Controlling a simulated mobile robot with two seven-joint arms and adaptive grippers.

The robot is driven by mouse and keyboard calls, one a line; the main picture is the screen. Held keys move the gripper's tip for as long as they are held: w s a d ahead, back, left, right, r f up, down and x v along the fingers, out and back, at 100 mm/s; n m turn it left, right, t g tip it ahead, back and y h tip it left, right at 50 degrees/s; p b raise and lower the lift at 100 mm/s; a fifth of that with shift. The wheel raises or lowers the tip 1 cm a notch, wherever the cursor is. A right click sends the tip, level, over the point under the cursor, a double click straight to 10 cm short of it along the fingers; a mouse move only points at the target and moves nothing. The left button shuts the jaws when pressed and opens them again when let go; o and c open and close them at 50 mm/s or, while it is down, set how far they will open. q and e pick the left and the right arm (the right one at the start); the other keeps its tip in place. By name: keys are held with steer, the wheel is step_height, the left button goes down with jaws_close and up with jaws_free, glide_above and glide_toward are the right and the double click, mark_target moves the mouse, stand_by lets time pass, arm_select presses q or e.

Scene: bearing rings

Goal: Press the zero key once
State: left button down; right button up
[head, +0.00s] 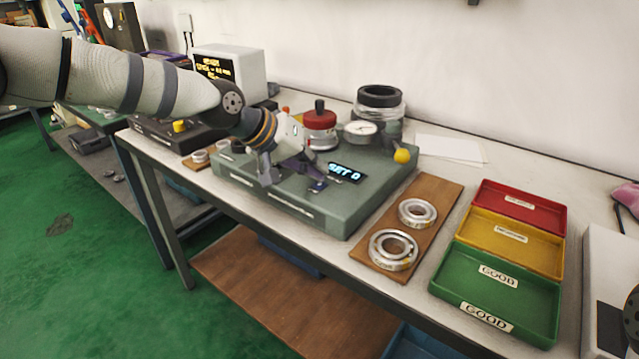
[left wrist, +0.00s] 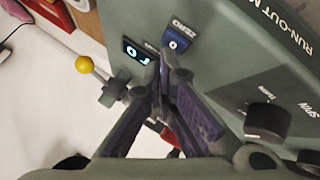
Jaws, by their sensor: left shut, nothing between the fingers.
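The grey-green run-out machine (head: 270,192) stands on the bench. Its lit display (head: 344,172) reads "SET 0" in the head view and shows partly in the left wrist view (left wrist: 136,50). The zero key (head: 318,185) is a small blue key marked 0, beside the display; it shows clearly in the left wrist view (left wrist: 176,42). My left gripper (head: 311,174) is shut and empty, with its fingertips (left wrist: 165,62) close to the zero key. I cannot tell whether they touch it.
A yellow-knobbed lever (head: 402,156), a red-topped part (head: 319,117) and a dial gauge (head: 362,131) rise from the machine. Bearing rings (head: 393,250) lie on a wooden board (head: 437,192) to the right, before red, yellow and green trays (head: 530,305). A black knob (left wrist: 267,121) sits near the gripper.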

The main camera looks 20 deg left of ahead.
mark_target(316, 183)
arm_select(q)
steer(key=shift+f, duration=0.4)
stand_by(0.8)
steer(key=shift+r, duration=0.8)
arm_select(e)
steer(key=shift+w+r, duration=0.35)
